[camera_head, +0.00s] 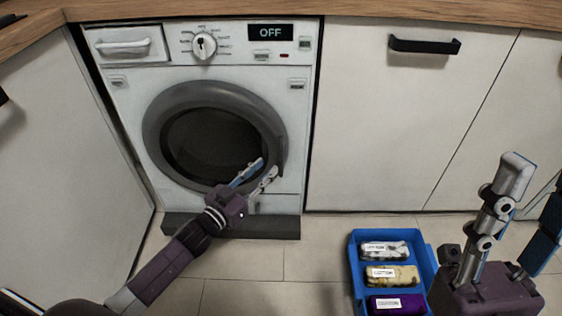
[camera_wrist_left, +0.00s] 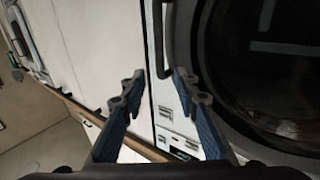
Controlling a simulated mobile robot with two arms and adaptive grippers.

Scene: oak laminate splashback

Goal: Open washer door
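The white washer (camera_head: 130,100) stands under the counter, and its display reads OFF. Its round door (camera_head: 165,150) has a wide grey ring around dark glass and looks shut. My left gripper (camera_head: 266,168) is open and empty in front of the door's lower right rim. In the left wrist view, the fingers of my left gripper (camera_wrist_left: 158,88) are spread apart, with a dark handle bar (camera_wrist_left: 161,38) ahead between them. The door glass (camera_wrist_left: 265,65) is at the right there. I cannot tell whether a finger touches the rim. My right gripper (camera_head: 538,172) is open and empty at the right.
A blue tray (camera_head: 360,285) with three labelled packets stands on the tiled floor, beside my right gripper. A cabinet with a black handle (camera_head: 424,46) is right of the washer. Another cabinet front (camera_head: 60,150) is close on the left.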

